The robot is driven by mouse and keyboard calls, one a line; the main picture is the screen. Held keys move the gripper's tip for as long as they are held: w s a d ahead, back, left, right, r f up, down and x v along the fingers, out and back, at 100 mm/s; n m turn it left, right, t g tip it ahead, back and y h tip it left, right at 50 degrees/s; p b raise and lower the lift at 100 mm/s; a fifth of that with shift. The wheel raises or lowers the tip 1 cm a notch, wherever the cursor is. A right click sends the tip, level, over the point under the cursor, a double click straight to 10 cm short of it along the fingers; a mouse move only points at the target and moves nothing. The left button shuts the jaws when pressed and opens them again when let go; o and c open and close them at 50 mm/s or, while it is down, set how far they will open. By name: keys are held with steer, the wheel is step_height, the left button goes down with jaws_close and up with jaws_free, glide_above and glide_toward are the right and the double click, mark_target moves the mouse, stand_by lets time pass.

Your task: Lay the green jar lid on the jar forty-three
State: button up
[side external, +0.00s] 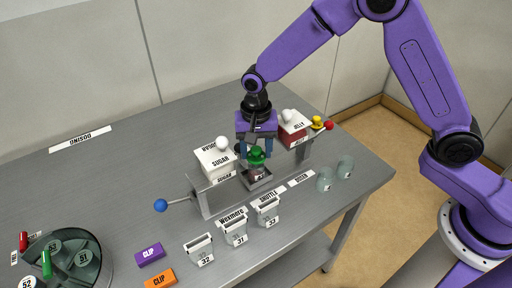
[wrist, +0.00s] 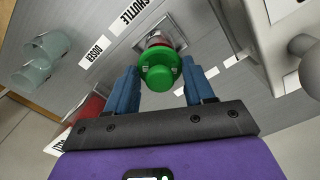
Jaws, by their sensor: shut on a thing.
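The green jar lid (side external: 257,154) is between the blue fingers of my gripper (side external: 257,150), which is shut on it by its raised middle part. The lid also shows in the wrist view (wrist: 158,72) between the fingertips (wrist: 161,78). Directly below it is a small jar (side external: 259,173) with a dark label, its number too small to read surely. In the wrist view the jar (wrist: 157,40) shows red and white just behind the lid. The jar stands on a square grey plate (side external: 262,184). I cannot tell whether lid and jar touch.
A white SUGAR box (side external: 216,163) stands close left of the jar and a red JELLY box (side external: 293,132) to the right. A blue-knobbed lever (side external: 161,205) sticks out left. A round carousel (side external: 98,270) is lower left.

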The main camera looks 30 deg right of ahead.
steer(key=shift+f, duration=0.95)
stand_by(2.0)
steer(key=o, duration=1.4)
steer(key=shift+r, duration=0.15)
steer(key=shift+r, duration=2.85)
